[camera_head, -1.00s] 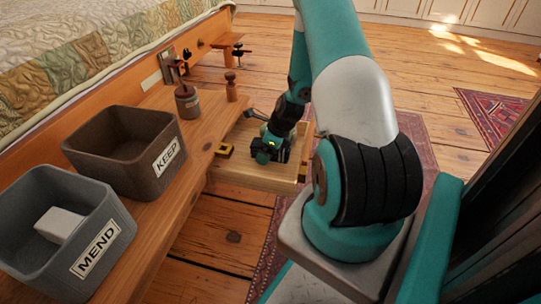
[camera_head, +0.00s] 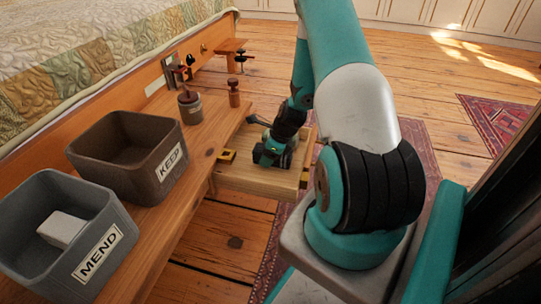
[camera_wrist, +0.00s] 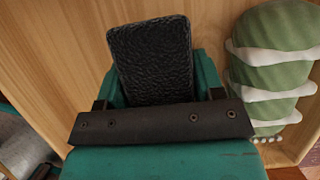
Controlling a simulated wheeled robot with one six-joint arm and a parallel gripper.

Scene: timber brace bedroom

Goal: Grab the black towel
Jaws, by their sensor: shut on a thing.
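The black towel (camera_wrist: 150,55) is a small, dark, textured folded block in the wrist view. It stands between the teal fingers of my gripper (camera_wrist: 158,90), which is shut on it. In the head view, my gripper (camera_head: 271,153) is down in a shallow wooden drawer or tray (camera_head: 245,180) beside the bench. The towel is hidden by my gripper and arm there. The pale wood of the drawer shows behind the towel in the wrist view.
A green and white rolled item (camera_wrist: 277,65) lies close to the right of the towel. On the bench (camera_head: 175,220) stand a brown KEEP bin (camera_head: 172,180), a grey MEND bin (camera_head: 105,260) holding a pale block (camera_head: 60,228), and a small pot (camera_head: 190,110). Floor is open beyond.

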